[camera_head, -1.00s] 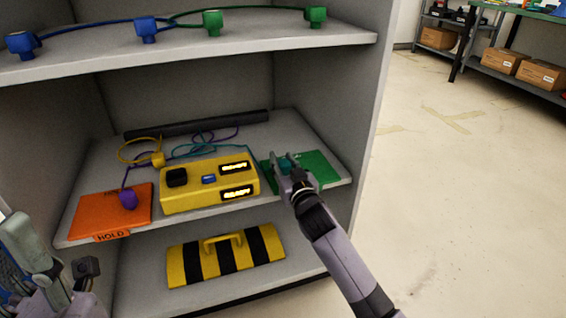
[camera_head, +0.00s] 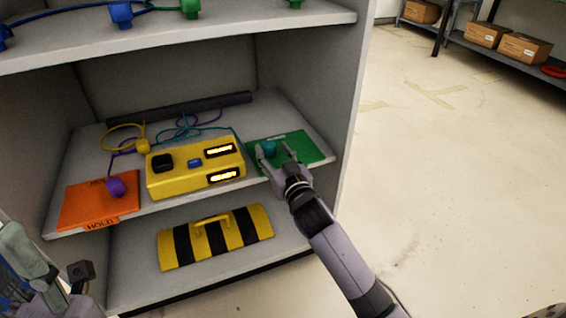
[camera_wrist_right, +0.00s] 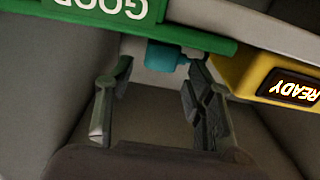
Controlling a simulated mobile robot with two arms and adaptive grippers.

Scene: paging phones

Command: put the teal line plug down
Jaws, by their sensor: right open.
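The teal plug (camera_head: 269,147) stands on the green mat (camera_head: 312,149) at the right end of the middle shelf. My right gripper (camera_head: 277,157) is open, with its fingers spread at the near side of the plug. In the right wrist view the teal plug (camera_wrist_right: 166,57) shows between and beyond the fingertips of the gripper (camera_wrist_right: 158,72), against the green mat (camera_wrist_right: 205,40) marked GOOD. Whether a finger touches the plug I cannot tell. My left gripper (camera_head: 48,272) is at the lower left, away from the shelf; its jaw state is unclear.
A yellow box (camera_head: 200,175) with lit READY panels stands left of the green mat. A purple plug (camera_head: 116,187) is on the orange HOLD mat (camera_head: 75,205). A striped case (camera_head: 215,237) is below.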

